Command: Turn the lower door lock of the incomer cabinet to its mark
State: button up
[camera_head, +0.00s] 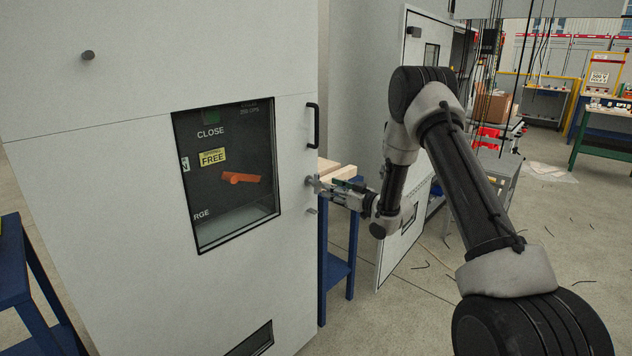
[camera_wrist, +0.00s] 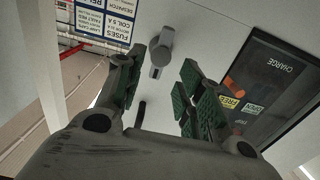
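The incomer cabinet's pale grey door (camera_head: 120,180) fills the left of the head view. Near its right edge, below the black handle, is a grey lock knob (camera_head: 312,183); a small peg (camera_head: 311,211) sits just below it. My gripper (camera_head: 322,187) is at that edge, right beside the knob and partly covering it. In the wrist view, the grey lock knob (camera_wrist: 162,48) lies ahead, between and beyond the fingertips of my gripper (camera_wrist: 160,75). The fingers are spread with a clear gap, and nothing is gripped. I cannot make out the lock's mark.
A black door handle (camera_head: 313,126) is above the knob. A dark window (camera_head: 228,175) shows an orange lever (camera_head: 240,178). A blue-legged workbench (camera_head: 338,260) stands behind the cabinet edge; another cabinet door (camera_head: 405,235) hangs open to the right.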

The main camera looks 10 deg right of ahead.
aim_at(318, 182)
jog(key=x, duration=0.7)
jog(key=shift+w+a+r, duration=0.2)
jog(key=shift+w, duration=0.1)
grip_shut()
